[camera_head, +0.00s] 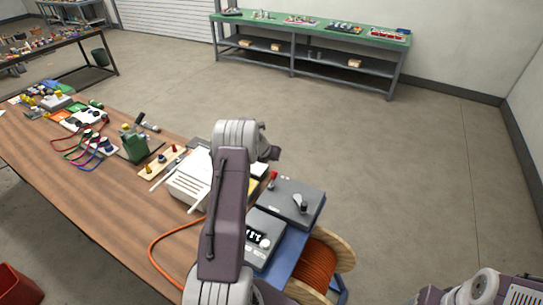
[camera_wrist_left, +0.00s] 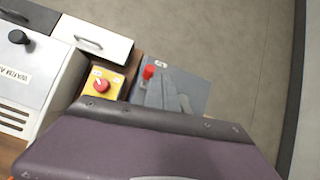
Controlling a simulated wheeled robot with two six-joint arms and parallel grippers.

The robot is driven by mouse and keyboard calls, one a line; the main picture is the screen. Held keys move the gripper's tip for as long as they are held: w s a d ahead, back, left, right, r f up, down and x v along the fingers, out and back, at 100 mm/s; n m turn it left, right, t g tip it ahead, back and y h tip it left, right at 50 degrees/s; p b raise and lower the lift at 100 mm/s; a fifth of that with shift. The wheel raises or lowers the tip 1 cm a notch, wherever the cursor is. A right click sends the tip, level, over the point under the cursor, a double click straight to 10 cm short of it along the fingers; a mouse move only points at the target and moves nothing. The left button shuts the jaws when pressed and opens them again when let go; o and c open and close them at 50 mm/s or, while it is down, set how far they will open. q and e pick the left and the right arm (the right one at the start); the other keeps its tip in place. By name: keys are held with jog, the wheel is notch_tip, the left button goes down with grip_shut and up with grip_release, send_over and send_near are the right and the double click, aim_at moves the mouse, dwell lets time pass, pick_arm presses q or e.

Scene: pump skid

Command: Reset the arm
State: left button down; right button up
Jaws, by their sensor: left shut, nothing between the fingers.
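My left arm stands in the middle of the head view, bent at its top over the right end of the wooden bench (camera_head: 110,215). In the left wrist view a purple part of my arm fills the bottom. That box has a red-topped lever (camera_wrist_left: 149,72). In the head view the gripper is mostly hidden by my arm. My right gripper does not show.
A white slotted unit (camera_head: 186,184) stands left of my arm. A yellow box with a red knob (camera_wrist_left: 101,86) is beside it. An orange cable reel (camera_head: 318,262) stands at the bench's right end. Open floor (camera_head: 430,165) lies to the right.

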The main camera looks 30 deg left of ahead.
pick_arm(q)
jog(key=w+d+r+m+t+b, duration=0.2)
jog(key=w+d+r+b, duration=0.25)
jog(key=d, duration=0.35)
jog(key=s+d+m+g+h+b, duration=0.1)
jog(key=s+d+m+b, duration=0.25)
jog(key=d, duration=0.35)
jog(key=s+d+m+h+b, duration=0.1)
jog(key=s+d+m+b, duration=0.2)
jog(key=d, duration=0.4)
jog(key=s+d+f+m+g+b, duration=0.1)
jog(key=s+d+f+m+g, duration=0.15)
jog(key=s+m, duration=0.35)
jog(key=s+d+f+m+g, duration=0.1)
jog(key=s+d+m, duration=0.3)
jog(key=s+m, duration=0.3)
jog(key=s+a+f+m+g, duration=0.1)
jog(key=s+f+m, duration=0.1)
jog(key=s+m, duration=0.5)
jog(key=s+a+f+m+g, duration=0.1)
jog(key=s+f+m+g, duration=0.1)
jog(key=s+m, duration=0.6)
jog(key=shift+f+m+y, duration=0.3)
jog(key=shift+f+m, duration=0.55)
jog(key=shift+m, duration=0.3)
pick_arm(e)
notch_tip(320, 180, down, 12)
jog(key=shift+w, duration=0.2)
